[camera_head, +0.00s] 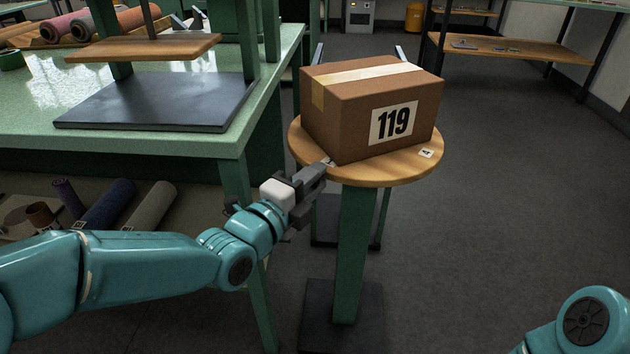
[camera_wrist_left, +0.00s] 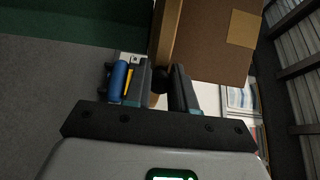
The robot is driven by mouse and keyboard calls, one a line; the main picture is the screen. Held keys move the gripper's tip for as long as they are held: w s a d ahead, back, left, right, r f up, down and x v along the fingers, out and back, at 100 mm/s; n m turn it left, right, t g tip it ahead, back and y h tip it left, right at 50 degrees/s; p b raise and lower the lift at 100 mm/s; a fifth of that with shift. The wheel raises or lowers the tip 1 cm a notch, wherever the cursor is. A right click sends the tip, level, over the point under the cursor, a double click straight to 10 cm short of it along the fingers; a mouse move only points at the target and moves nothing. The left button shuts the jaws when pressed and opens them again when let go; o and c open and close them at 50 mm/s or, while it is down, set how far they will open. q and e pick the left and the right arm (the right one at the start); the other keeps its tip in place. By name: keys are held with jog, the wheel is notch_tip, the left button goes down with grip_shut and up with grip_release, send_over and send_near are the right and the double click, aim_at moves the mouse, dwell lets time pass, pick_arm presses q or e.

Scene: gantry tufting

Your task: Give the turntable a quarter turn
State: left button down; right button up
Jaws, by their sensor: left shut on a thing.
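The turntable (camera_head: 400,167) is a round wooden disc on a green post. A brown cardboard box (camera_head: 345,115) with pale tape and a label reading 119 stands on it. My left gripper (camera_head: 325,168) is at the disc's near left edge, just below the box's front corner, and is shut on the turntable's rim. In the left wrist view the fingers (camera_wrist_left: 161,84) close at the disc's edge, with the box (camera_wrist_left: 210,40) above. A dark round part between the fingers is unclear. My right gripper is out of view.
A green workbench (camera_head: 190,142) with a press plate (camera_head: 160,103) stands close to the left of the turntable. Rolls (camera_head: 110,203) lie on its lower shelf. A wooden shelf rack (camera_head: 515,48) stands back right. The floor (camera_head: 500,200) right of the turntable is clear.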

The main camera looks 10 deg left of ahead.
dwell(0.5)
pick_arm(q)
jog(key=c, duration=1)
grip_release()
jog(key=v, duration=1.2)
jog(key=shift+p, duration=0.4)
jog(key=shift+a, duration=0.1)
